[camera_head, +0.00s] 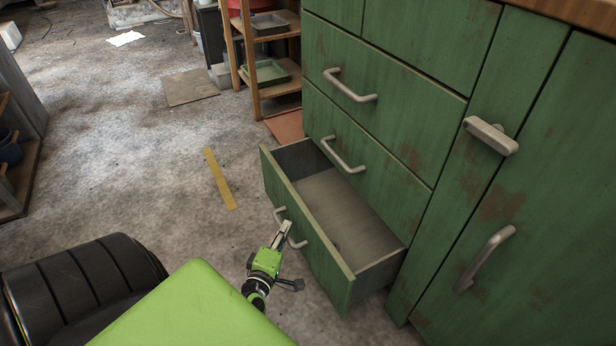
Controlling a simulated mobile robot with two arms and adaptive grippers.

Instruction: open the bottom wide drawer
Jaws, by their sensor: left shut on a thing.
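The bottom wide drawer (318,249) of the green cabinet is pulled well out, and its inside shows empty. Its metal handle (297,242) is on the front panel. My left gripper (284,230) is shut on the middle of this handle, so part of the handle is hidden. Two more green drawers with metal handles, the middle one (390,180) and the upper one (410,85), are closed above it. My right gripper does not show.
A cabinet door (530,230) with a handle is closed at the right. A wooden shelf (255,75) with trays stands behind the drawer. A yellow strip (219,180) and a flat board (190,87) lie on the floor. The floor left of the drawer is mostly clear.

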